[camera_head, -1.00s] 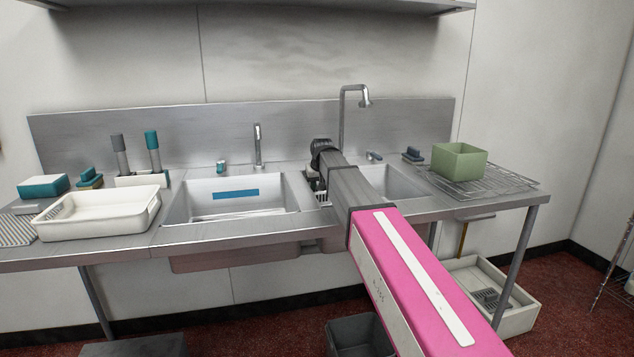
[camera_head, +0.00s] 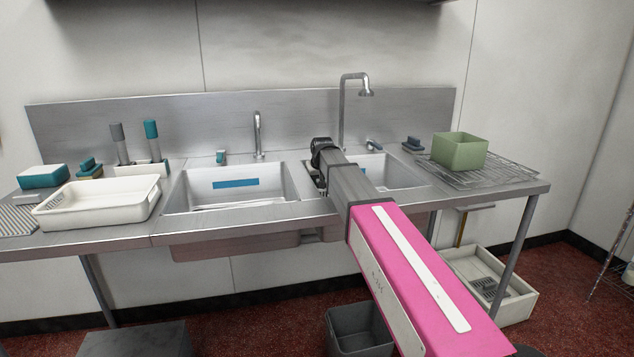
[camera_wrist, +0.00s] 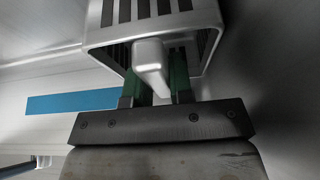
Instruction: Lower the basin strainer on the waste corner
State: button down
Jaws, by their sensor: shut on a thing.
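In the wrist view, my gripper (camera_wrist: 158,78) is shut on the pale tab of the basin strainer (camera_wrist: 110,38), with a green fingertip on each side. The strainer is a light grey box with slotted walls, held just beyond the fingers. In the head view, my arm hides most of the gripper and strainer, near the divider between the two basins. The left basin (camera_head: 235,208) has a blue strip (camera_head: 236,183) on its back wall; a blue strip also shows in the wrist view (camera_wrist: 70,102). The strainer's underside and any contact below are hidden.
A white tray (camera_head: 60,222) stands left of the left basin. The right basin (camera_head: 400,170) lies beyond my arm. A tall tap (camera_head: 342,115) rises behind. A green box (camera_head: 460,151) sits on a wire rack (camera_head: 500,172) at right. The left basin's visible floor looks clear.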

jog(key=shift+f, duration=0.55)
jog(key=c, duration=0.9)
grip_release()
jog(key=v, duration=1)
jog(key=shift+s+r, duration=0.15)
jog(key=shift+r, duration=0.2)
